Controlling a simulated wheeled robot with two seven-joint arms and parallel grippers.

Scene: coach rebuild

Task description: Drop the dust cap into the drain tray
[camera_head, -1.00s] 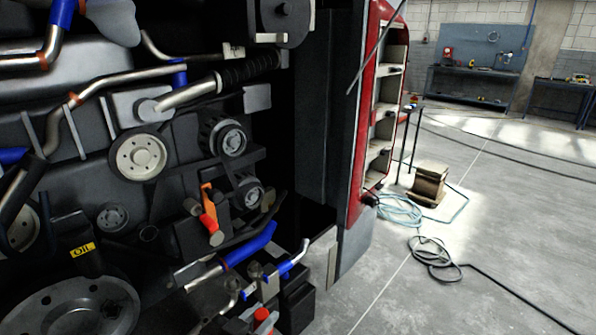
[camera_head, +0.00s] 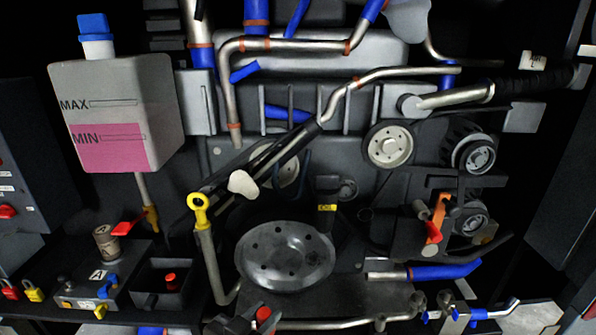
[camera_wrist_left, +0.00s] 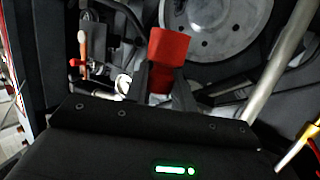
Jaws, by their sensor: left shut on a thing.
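My left gripper (camera_head: 245,322) is at the bottom middle of the head view. It is shut on a red cylindrical dust cap (camera_head: 264,316), whose red end shows there. In the left wrist view, the dust cap (camera_wrist_left: 168,58) stands out between my left gripper's dark fingertips (camera_wrist_left: 163,84), in front of the round grey metal disc. A black open-topped box, apparently the drain tray (camera_head: 148,301), sits to the left of the gripper in the head view. A small red-topped piece (camera_head: 171,280) shows inside it. My right gripper is not in view.
A yellow-ringed dipstick pipe (camera_head: 205,245) stands between the box and the gripper. Left of the box is a block marked A (camera_head: 88,288) with a red lever (camera_head: 128,228) above. A white coolant tank (camera_head: 118,112) hangs over them. The grey disc (camera_head: 285,258) is behind the gripper.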

